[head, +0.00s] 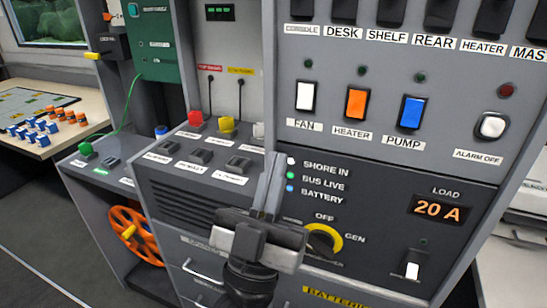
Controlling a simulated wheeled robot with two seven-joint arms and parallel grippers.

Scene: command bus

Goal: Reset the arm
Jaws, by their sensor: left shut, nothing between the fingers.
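My left gripper (268,185) shows at the lower middle of the head view. Its fingers point up and are closed together with nothing between them. It is in front of the grey control panel (375,185) and covers part of it, left of the yellow-ringed rotary switch (324,241). I cannot tell whether the fingertips touch the panel. My right gripper is not in the view.
Rocker switches FAN (306,97), HEATER (357,104) and PUMP (411,113) sit above. A load display (438,209) reads 20 A. A sloped ledge (205,152) with switches and an orange wheel (136,235) are left. A table (50,112) with small blocks stands far left.

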